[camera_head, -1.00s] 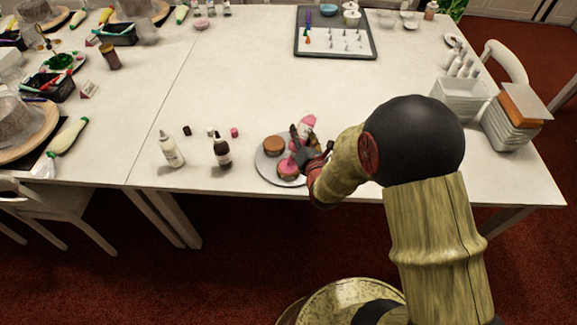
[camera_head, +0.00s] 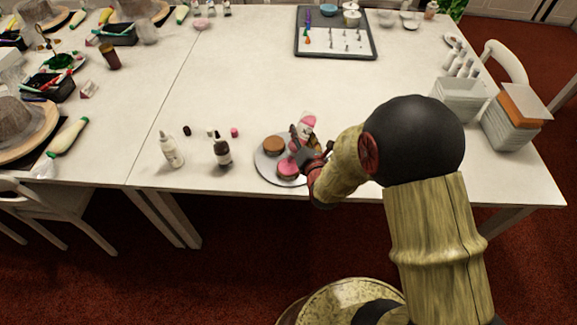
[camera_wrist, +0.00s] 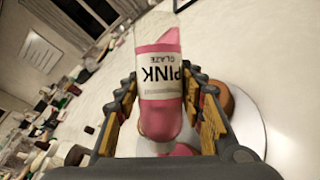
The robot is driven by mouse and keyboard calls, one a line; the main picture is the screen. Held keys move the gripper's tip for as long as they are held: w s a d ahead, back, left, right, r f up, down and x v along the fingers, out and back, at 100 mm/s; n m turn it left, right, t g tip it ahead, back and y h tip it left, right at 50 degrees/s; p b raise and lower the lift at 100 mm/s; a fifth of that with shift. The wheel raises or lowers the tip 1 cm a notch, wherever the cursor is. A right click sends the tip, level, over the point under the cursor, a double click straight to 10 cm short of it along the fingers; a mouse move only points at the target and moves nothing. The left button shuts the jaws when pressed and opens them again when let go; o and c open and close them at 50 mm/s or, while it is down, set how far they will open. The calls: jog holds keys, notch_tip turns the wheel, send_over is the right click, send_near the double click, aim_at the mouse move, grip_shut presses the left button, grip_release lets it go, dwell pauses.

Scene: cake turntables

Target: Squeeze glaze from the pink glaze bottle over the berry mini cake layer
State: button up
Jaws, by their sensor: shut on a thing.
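The pink glaze bottle (camera_head: 305,131) is in my gripper (camera_head: 303,148), which is shut on it above the plate. In the wrist view the clear bottle (camera_wrist: 158,62) shows pink glaze inside and its "PINK GLAZE" label upside down, so it is tipped over with its lower end toward the plate. The fingers of my gripper (camera_wrist: 166,100) sit on both sides of it. A pink-topped mini cake (camera_head: 287,170), apparently the berry layer, is on the round plate (camera_head: 265,173) below the bottle. Part of it shows in the wrist view (camera_wrist: 180,151). The bottle's tip is hidden.
A brown mini cake (camera_head: 273,146) shares the plate. A white bottle (camera_head: 172,152) and a dark bottle (camera_head: 222,151) stand to the left, near small caps. White trays (camera_head: 459,100) and a stack with an orange top (camera_head: 522,104) are at the right. The table's middle is clear.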

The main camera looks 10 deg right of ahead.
dwell(0.3)
notch_tip(320, 180, up, 7)
jog(key=p, duration=0.4)
jog(key=shift+r, duration=0.1)
jog(key=shift+p, duration=0.35)
